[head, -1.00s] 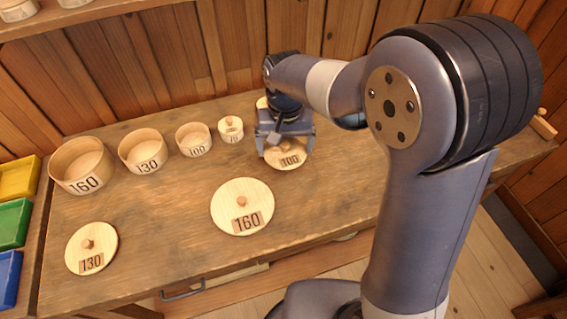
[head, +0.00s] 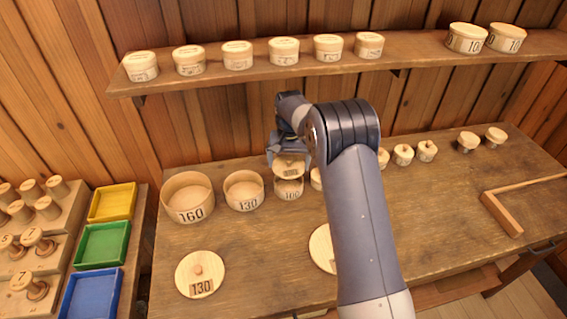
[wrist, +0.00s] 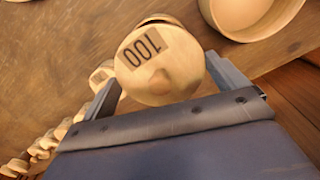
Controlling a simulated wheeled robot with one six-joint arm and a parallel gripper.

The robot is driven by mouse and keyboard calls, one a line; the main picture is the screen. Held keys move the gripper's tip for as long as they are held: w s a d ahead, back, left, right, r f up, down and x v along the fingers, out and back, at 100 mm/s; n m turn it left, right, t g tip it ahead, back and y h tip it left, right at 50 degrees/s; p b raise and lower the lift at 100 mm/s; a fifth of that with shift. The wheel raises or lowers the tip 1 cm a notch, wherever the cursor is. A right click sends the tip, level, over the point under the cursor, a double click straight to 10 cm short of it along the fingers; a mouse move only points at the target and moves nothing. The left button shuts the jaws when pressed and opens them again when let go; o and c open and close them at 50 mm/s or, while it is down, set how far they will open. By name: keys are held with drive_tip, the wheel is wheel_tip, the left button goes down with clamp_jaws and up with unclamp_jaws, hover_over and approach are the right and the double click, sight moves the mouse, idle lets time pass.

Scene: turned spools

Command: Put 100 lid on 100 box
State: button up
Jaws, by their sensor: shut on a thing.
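My gripper (head: 288,160) is shut on the 100 lid (head: 291,172), a pale wooden disc with a knob and a dark label. In the wrist view the 100 lid (wrist: 160,65) sits between the two fingers, its label facing the camera. The 100 box (head: 288,189), a small round open wooden box, stands on the table just below the lid in the head view. The lid appears raised above it and covers part of its opening. In the wrist view a rim (wrist: 160,18) shows just behind the lid; the lid hides the rest.
The 130 box (head: 244,190) and 160 box (head: 188,198) stand open to the left. The 130 lid (head: 200,273) and partly hidden 160 lid (head: 321,249) lie in front. Small lidded boxes (head: 403,154) stand right. A shelf (head: 220,79) with round boxes runs above.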

sight(289, 160)
drive_tip(key=shift+f+b, duration=1.4)
drive_tip(key=shift+f, duration=1.1)
drive_tip(key=shift+f, duration=0.2)
drive_tip(key=o, duration=0.6)
drive_tip(key=shift+o, duration=0.2)
drive_tip(key=shift+r, duration=0.25)
drive_tip(key=shift+r, duration=0.55)
drive_tip(key=shift+r+p, duration=2.4)
drive_tip(key=shift+r, duration=1.1)
